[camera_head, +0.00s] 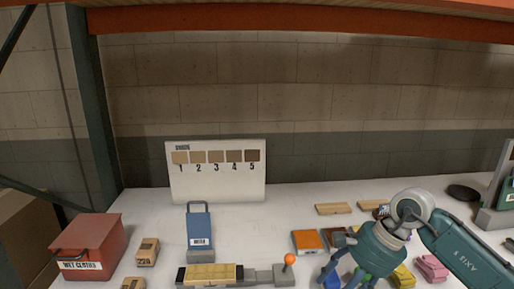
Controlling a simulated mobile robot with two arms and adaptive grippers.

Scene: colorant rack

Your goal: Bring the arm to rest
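My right arm comes in from the right edge, a teal link marked "AXIS" with a grey joint. Its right gripper (346,280) points down at the bottom of the view, over the front of the table. Its dark fingers look spread apart, with their lower ends close to the bottom edge. A blue thing (332,281) shows by the fingers; I cannot tell whether they touch it. My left gripper is not in view.
The white table (285,207) holds a red "wet cloths" box (90,243), a blue holder (199,228), a yellow block on a slide (210,273), an orange-knobbed lever (289,260), an orange block (307,240) and wooden strips (333,208). A numbered shade board (217,187) stands behind.

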